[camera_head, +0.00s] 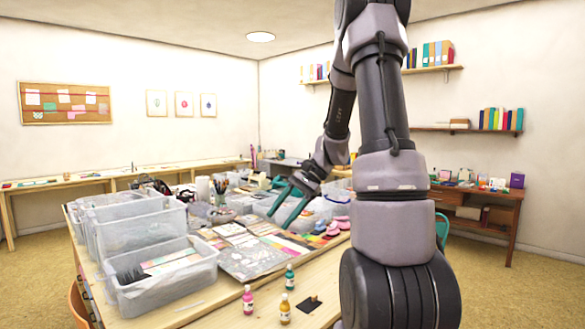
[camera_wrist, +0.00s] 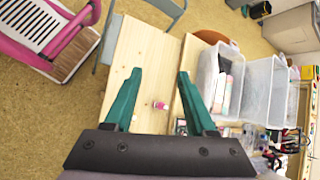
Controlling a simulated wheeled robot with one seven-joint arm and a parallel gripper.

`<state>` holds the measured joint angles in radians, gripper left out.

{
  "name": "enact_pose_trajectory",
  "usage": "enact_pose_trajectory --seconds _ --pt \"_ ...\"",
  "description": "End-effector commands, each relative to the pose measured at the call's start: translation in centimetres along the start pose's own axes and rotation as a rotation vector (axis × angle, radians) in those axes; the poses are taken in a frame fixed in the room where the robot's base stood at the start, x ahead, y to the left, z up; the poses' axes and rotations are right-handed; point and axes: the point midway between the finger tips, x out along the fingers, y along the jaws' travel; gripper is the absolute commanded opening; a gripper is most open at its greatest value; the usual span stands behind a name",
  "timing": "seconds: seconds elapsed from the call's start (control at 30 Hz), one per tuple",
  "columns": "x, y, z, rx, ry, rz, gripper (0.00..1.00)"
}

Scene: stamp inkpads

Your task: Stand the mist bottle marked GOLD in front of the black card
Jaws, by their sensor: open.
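A small bottle with yellow-gold contents (camera_head: 285,310) stands upright near the table's front edge in the head view; its lettering is too small to read. A small black card (camera_head: 311,304) lies just to its right, with a gap between them. A pink bottle (camera_head: 248,301) stands left of the gold one, and a teal bottle (camera_head: 290,278) stands behind it. My gripper (camera_head: 281,219) is raised over the table, open and empty, apart from the bottles. In the wrist view my gripper (camera_wrist: 160,74) has its fingers spread, with the pink bottle (camera_wrist: 160,105) visible between them.
A clear plastic bin (camera_head: 165,290) holding cards stands left of the bottles, with more bins behind. A speckled sheet (camera_head: 250,262) and colored papers lie behind the bottles. The wooden tabletop around the bottles is mostly clear.

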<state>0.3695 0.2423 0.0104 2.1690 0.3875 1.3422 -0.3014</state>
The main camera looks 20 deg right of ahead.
Motion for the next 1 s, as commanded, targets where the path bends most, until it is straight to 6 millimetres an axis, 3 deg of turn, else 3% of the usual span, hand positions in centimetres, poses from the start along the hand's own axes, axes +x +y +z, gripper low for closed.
enact_pose_trajectory --seconds 0.03,0.2,0.6,0.8,1.0 --pt "-0.8 -0.3 2.0 -0.058 0.047 0.024 0.56" --pt "-2.9 0.0 7.2 -0.224 0.208 0.093 0.56" --pt "-7.5 2.7 17.1 -0.602 0.604 0.129 0.56" --pt "-8.9 4.0 19.6 -0.716 0.733 0.104 0.56" --pt "-9.3 4.3 20.2 -0.747 0.771 0.094 0.56"
